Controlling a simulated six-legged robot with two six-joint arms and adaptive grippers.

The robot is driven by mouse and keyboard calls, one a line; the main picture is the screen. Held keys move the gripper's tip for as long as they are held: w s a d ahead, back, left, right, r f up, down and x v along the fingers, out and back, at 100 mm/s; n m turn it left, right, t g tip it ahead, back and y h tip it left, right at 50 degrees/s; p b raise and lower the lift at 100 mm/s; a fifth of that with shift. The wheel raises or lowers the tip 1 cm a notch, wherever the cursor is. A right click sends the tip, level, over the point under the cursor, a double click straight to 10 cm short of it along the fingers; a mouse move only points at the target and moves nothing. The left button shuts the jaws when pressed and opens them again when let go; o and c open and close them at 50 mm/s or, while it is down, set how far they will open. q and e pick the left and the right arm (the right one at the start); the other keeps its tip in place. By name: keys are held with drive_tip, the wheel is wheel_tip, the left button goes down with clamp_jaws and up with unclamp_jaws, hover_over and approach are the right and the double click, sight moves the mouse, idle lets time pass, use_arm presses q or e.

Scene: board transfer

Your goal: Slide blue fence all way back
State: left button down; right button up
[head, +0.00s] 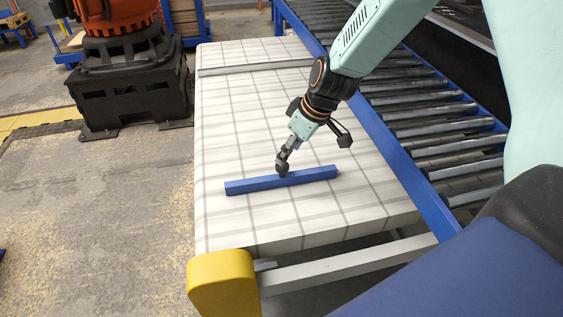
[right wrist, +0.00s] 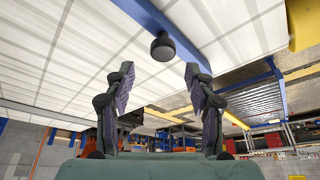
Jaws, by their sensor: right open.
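The blue fence (head: 250,185) is a long bar lying across the white gridded table (head: 225,120), on its near half. It also shows in the right wrist view (right wrist: 185,22). A black round knob (right wrist: 162,47) stands out from the fence near its middle. My right gripper (head: 283,160) is above the fence at the knob. In the right wrist view its two fingers (right wrist: 160,75) are spread, with the knob just beyond and between the tips. I see no contact. The head view is too small to tell the gap. My left gripper is not in view.
A grey strip (head: 255,67) crosses the table's far part. The table between it and the fence is clear. A roller conveyor with a blue rail (head: 400,170) runs along the right. A yellow block (head: 222,285) is at the near left corner. An orange machine (head: 115,15) stands left.

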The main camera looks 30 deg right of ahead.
sight(284, 166)
drive_tip(key=f, duration=0.1)
drive_tip(key=f+b, duration=0.1)
drive_tip(key=shift+a+f, duration=0.3)
drive_tip(key=shift+a, duration=0.05)
drive_tip(key=shift+a+f+b, duration=0.15)
drive_tip(key=shift+f+b, duration=0.35)
drive_tip(key=shift+f, duration=0.1)
drive_tip(key=shift+w+f, duration=0.4)
drive_tip(key=shift+w, duration=0.05)
drive_tip(key=shift+w+a+f, duration=0.1)
drive_tip(key=shift+w+f, duration=0.05)
drive_tip(key=shift+w, duration=0.1)
drive_tip(key=shift+s+r, duration=0.3)
drive_tip(key=shift+s, duration=0.1)
drive_tip(key=c, duration=0.3)
drive_tip(key=shift+c, duration=0.8)
drive_tip(key=shift+w+f, duration=0.15)
drive_tip(key=shift+w, duration=0.05)
drive_tip(key=shift+c, duration=1.4)
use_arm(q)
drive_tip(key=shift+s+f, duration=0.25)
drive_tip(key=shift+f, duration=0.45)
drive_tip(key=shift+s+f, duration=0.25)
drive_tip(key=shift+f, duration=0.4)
use_arm(e)
clamp_jaws()
